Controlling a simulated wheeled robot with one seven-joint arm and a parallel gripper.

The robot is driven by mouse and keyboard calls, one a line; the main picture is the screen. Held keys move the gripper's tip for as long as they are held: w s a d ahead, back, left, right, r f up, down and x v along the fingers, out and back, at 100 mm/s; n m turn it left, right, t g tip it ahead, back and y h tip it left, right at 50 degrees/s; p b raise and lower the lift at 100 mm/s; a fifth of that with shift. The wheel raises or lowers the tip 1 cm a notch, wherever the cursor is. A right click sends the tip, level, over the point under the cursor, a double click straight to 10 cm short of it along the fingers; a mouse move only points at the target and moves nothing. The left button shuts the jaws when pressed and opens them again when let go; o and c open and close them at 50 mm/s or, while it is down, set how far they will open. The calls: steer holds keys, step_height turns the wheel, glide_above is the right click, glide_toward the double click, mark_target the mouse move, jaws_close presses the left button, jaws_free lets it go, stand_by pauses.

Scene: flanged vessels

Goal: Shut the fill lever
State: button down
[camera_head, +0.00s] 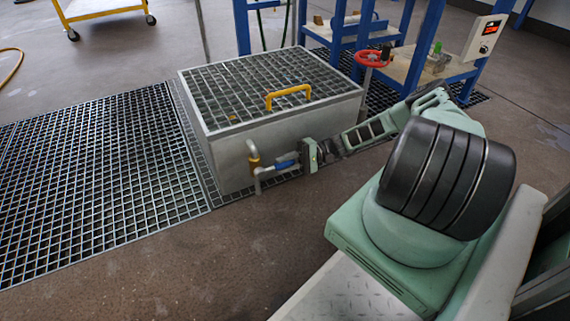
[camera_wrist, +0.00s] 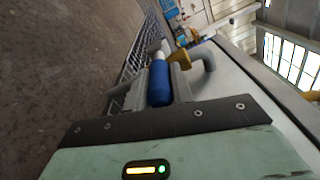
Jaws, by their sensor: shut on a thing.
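The fill lever has a blue grip (camera_head: 285,164) and sits on a grey pipe with a spout (camera_head: 258,181) at the front of a grey box. In the head view my gripper (camera_head: 295,161) reaches it from the right and is shut on the blue grip. In the wrist view the blue grip (camera_wrist: 160,84) lies between the two fingers of my gripper (camera_wrist: 163,85). The lever's pivot is too small to make out clearly.
The grey box (camera_head: 222,160) has a grated top with a yellow handle (camera_head: 288,96). Floor grating (camera_head: 90,180) lies to the left. A red handwheel (camera_head: 371,58) and a blue-framed bench (camera_head: 410,67) stand behind right. The floor in front is clear.

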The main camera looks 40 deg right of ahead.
steer(key=shift+f, duration=0.15)
steer(key=c, duration=1.2)
jaws_free()
steer(key=shift+s+d, duration=0.1)
steer(key=shift+d, duration=0.2)
steer(key=p+v, duration=0.3)
steer(key=v, duration=1.3)
steer(key=shift+d, duration=0.35)
steer(key=shift+s, duration=0.1)
